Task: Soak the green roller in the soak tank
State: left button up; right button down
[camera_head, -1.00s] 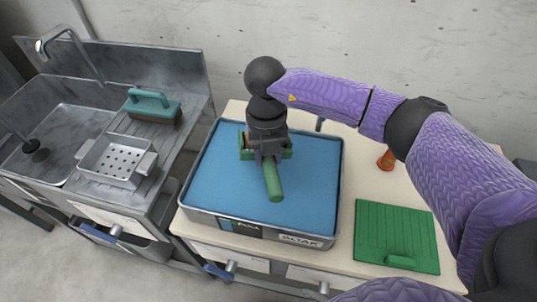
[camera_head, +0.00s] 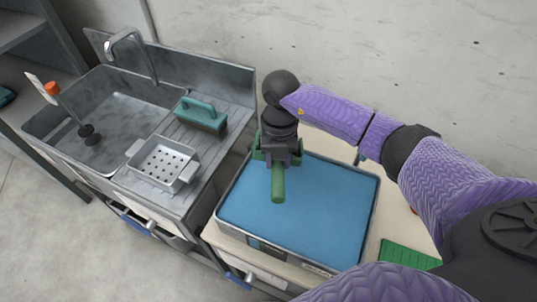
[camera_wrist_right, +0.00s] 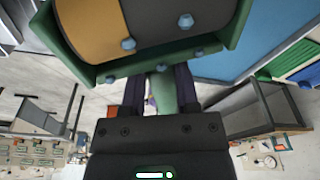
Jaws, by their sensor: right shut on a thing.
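The green roller (camera_head: 278,185) is held by my right gripper (camera_head: 279,156) at the back left corner of the soak tank, with its handle toward the camera. The soak tank (camera_head: 224,193) is a metal tray of blue liquid. The roller's head overlaps the tank's rim in the head view; I cannot tell how high above the liquid it is. In the right wrist view, the gripper (camera_wrist_right: 160,88) is shut on the handle, and the roller's green frame (camera_wrist_right: 150,66) surrounds an orange-and-dark drum. Blue liquid shows at upper right. My left gripper is out of view.
Left of the tank is a metal sink (camera_head: 110,105) with a faucet (camera_head: 130,45). A perforated tray (camera_head: 163,160) and a teal-handled brush (camera_head: 203,115) rest on its drainboard. A green board (camera_head: 405,256) lies right of the tank. A wall stands behind.

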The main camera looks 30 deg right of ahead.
jog(key=shift+s+f+b, duration=0.1)
jog(key=shift+f+b, duration=0.2)
jog(key=shift+f, duration=0.2)
notch_tip(320, 180, down, 10)
jog(key=b, duration=0.9)
jog(key=shift+f, duration=0.25)
jog(key=shift+f+b, duration=0.45)
jog(key=shift+f, duration=0.05)
dwell(0.3)
dwell(0.6)
dwell(1.0)
